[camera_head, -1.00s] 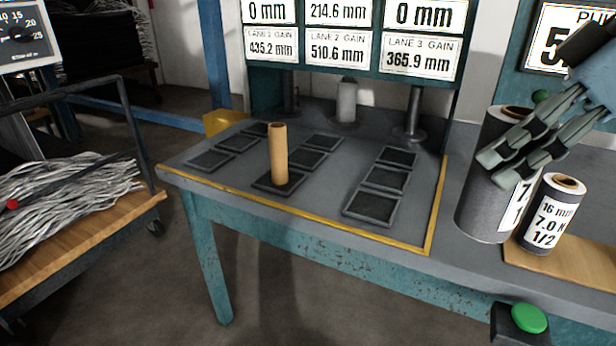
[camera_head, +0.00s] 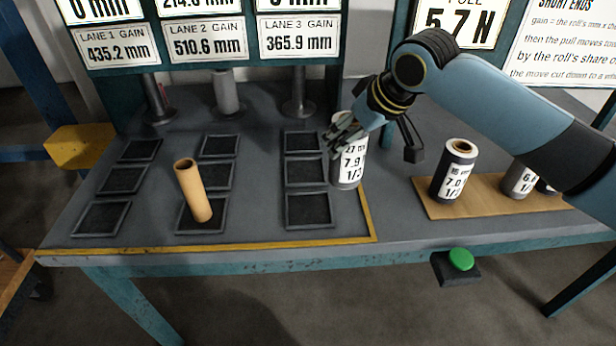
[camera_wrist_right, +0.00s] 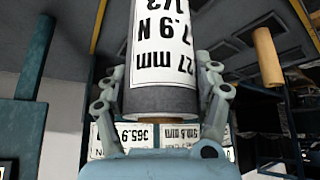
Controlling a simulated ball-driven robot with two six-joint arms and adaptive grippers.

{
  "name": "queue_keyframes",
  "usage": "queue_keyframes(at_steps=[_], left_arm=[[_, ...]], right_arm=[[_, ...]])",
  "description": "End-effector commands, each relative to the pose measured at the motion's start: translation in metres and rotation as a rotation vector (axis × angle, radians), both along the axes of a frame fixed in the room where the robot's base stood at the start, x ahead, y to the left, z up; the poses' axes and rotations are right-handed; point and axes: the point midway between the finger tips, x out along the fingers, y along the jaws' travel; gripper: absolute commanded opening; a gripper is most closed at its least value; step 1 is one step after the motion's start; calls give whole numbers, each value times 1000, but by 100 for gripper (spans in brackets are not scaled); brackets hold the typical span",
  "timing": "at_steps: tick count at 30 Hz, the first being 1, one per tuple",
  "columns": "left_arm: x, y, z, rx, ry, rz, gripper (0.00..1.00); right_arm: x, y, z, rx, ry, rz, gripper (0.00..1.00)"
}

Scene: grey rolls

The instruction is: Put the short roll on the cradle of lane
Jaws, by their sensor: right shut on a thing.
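My right gripper (camera_head: 343,137) is shut on a grey roll (camera_head: 348,171) labelled 27 mm, 7.9 N, 1/3. It holds the roll upright at the right edge of lane 3's column of dark square pads (camera_head: 308,209). I cannot tell whether the roll's bottom touches the bench. In the right wrist view, the roll (camera_wrist_right: 161,101) fills the space between the two fingers (camera_wrist_right: 162,95). Lane 1 and lane 2 have similar pads (camera_head: 101,218) (camera_head: 217,174). My left gripper is not in view.
A bare cardboard tube (camera_head: 193,192) stands tilted in the picture on lane 2's nearest pad. Grey posts (camera_head: 299,95) stand behind the lanes. Another roll (camera_head: 454,172) and further rolls stand on a wooden board (camera_head: 490,203) at right. A green button (camera_head: 461,259) is at the front edge.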

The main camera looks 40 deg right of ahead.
Motion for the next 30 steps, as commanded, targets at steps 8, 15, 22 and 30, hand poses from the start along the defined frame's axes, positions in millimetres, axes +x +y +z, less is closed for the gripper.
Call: queue_keyframes(at_steps=[8,15,22,30], left_arm=[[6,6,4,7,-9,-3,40],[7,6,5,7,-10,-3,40],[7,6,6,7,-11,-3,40],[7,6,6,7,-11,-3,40]], right_arm=[[30,54,-35,5,0,2,27],[38,67,-51,-1,3,3,27],[38,66,-82,-1,2,3,27],[38,66,-84,-1,-1,4,27]])
